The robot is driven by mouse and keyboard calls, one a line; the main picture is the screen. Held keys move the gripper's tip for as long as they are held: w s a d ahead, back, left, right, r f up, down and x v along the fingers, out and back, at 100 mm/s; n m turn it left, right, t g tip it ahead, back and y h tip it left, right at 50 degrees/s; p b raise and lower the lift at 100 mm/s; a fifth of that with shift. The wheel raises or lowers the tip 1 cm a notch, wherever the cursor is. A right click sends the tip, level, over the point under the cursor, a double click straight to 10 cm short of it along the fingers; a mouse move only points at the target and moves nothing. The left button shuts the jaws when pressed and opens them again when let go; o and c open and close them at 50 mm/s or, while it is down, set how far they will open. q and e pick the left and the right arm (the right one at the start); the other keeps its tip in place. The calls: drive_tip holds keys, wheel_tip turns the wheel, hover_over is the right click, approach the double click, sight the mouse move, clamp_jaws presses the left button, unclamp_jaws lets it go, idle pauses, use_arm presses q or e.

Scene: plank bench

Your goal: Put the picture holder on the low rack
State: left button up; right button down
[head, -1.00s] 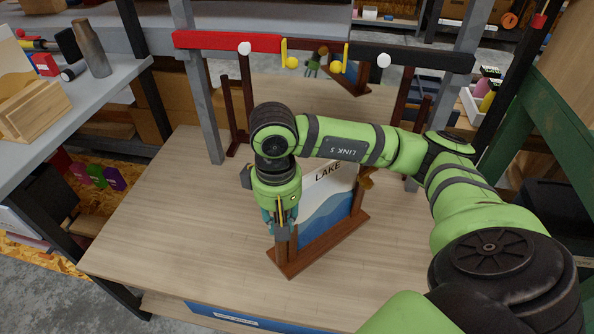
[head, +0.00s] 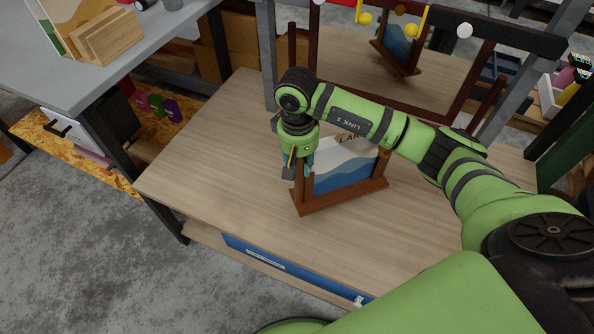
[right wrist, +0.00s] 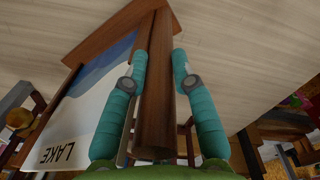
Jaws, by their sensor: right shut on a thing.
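The picture holder (head: 345,178) is a dark wooden stand with a blue and white picture marked LAKE. It stands upright over the plank bench (head: 225,160); I cannot tell whether its base touches the top. My right gripper (head: 302,172) is shut on its left upright post. In the right wrist view, the two teal fingers (right wrist: 159,58) sit on either side of the wooden post (right wrist: 156,90), with the picture beside it. A chipboard shelf (head: 75,150) lies low under the grey table at left; I cannot tell whether it is the low rack. My left gripper is out of view.
A dark-framed mirror (head: 440,85) stands at the back of the bench and reflects the holder. The grey table (head: 85,85) at left carries a wooden holder (head: 110,35). Coloured blocks (head: 157,104) sit on the low shelf. The bench's left part is bare.

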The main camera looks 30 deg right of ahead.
drive_tip(key=shift+w+a+f, duration=0.3)
drive_tip(key=shift+w+f, duration=0.05)
drive_tip(key=shift+w, duration=0.05)
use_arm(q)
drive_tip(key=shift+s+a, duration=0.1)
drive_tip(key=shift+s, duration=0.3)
use_arm(e)
wheel_tip(320, 180, down, 4)
drive_tip(key=shift+r, duration=0.15)
drive_tip(key=c, duration=1)
unclamp_jaws()
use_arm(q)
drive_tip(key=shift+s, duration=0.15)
